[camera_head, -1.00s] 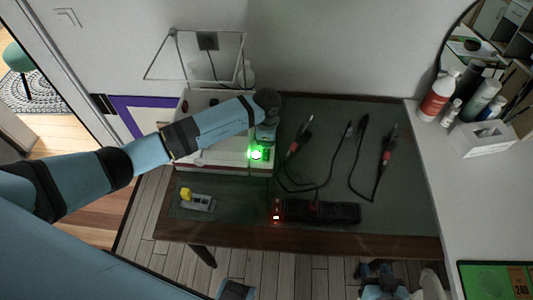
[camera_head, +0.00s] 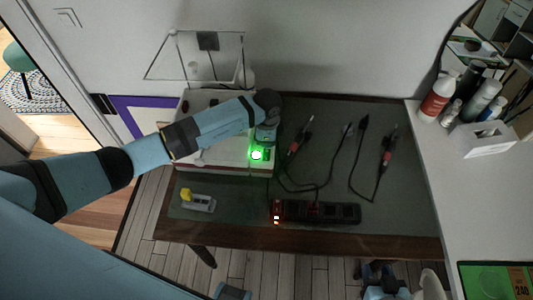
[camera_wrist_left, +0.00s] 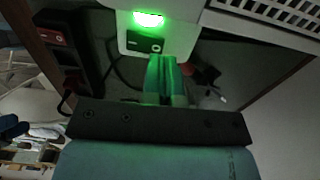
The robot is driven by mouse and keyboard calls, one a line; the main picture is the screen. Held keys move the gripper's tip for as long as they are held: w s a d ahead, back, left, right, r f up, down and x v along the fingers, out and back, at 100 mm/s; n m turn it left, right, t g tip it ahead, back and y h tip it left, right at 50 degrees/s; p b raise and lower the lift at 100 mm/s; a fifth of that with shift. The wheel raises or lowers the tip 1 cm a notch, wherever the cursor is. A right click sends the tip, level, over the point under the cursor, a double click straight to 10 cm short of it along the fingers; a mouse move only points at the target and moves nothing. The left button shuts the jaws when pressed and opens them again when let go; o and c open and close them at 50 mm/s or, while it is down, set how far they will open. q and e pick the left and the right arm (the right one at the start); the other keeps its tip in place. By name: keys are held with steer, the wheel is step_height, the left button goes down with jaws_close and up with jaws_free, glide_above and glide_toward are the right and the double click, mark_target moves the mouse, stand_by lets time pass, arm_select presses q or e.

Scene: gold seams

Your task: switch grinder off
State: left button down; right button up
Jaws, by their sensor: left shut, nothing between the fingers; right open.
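The grinder (camera_head: 218,157) is a white boxy machine at the back left of the table. A green lamp (camera_head: 256,155) glows on its front right corner; it also shows in the left wrist view (camera_wrist_left: 148,19). Just beside the lamp is a small dark switch panel (camera_wrist_left: 145,44). My left gripper (camera_head: 264,141) is shut and empty at this corner. In the left wrist view its green-lit fingertips (camera_wrist_left: 161,62) overlap the panel's right edge; I cannot tell whether they touch it. My right gripper (camera_head: 376,268) is open and empty below the table's front edge.
A dark power strip (camera_head: 318,212) with red lights lies near the table's front edge. Cabled tools with red parts (camera_head: 386,158) lie at the back right. A small grey block with a yellow part (camera_head: 198,202) lies front left. A white counter with bottles (camera_head: 438,98) stands at right.

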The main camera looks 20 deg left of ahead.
arm_select(q)
steer(key=shift+f+b, duration=0.8)
steer(key=shift+f, duration=0.55)
stand_by(1.0)
steer(key=shift+r, duration=0.15)
steer(key=shift+r+p, duration=0.6)
steer(key=shift+p, duration=0.1)
